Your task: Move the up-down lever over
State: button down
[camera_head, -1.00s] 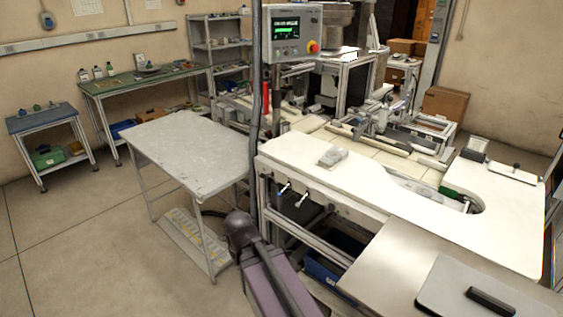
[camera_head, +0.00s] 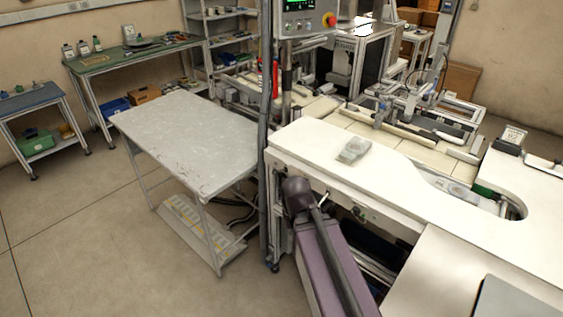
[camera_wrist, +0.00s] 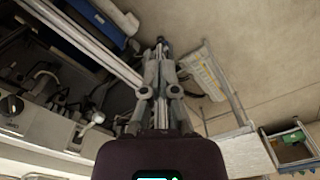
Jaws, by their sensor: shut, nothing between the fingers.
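A small lever-like fitting (camera_head: 360,213) shows on the front frame under the white worktop in the head view. Which way it is thrown is too small to tell, and my purple arm hides part of the frame beside it. The gripper's fingers cannot be made out in the head view.
The white worktop (camera_head: 305,141) overhangs the frame. A grey metal table (camera_head: 185,140) stands to the left with a low shelf (camera_head: 195,228). A post (camera_head: 264,190) carries the control panel (camera_head: 307,17). A blue bin (camera_wrist: 72,28) shows in the wrist view. Floor at the left is open.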

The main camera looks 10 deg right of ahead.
jog(key=shift+w+r, duration=0.1)
dwell(0.3)
jog(key=w+d+r+n+t+y+p, duration=0.2)
jog(key=w+r+p, duration=0.4)
jog(key=w, duration=0.7)
jog(key=w+d+r+n+t+y+p, duration=0.2)
jog(key=w+r+p, duration=0.4)
jog(key=w+r, duration=0.4)
jog(key=w+d+n+y, duration=0.1)
jog(key=w+n, duration=0.1)
jog(key=w, duration=0.1)
jog(key=shift+n+t+p, duration=0.35)
jog(key=shift+n+t, duration=0.05)
jog(key=shift+f, duration=0.15)
jog(key=b, duration=0.9)
send_over(279, 171)
jog(key=a, duration=0.1)
notch_tip(279, 171, down, 9)
jog(key=shift+a+r, duration=0.1)
jog(key=shift+r, duration=0.1)
jog(key=shift+s+f+b, duration=0.3)
jog(key=shift+f+b, duration=0.5)
jog(key=shift+f, duration=0.05)
jog(key=shift+s+f+b, duration=0.25)
jog(key=shift+f+b, duration=0.5)
jog(key=shift+f, duration=0.05)
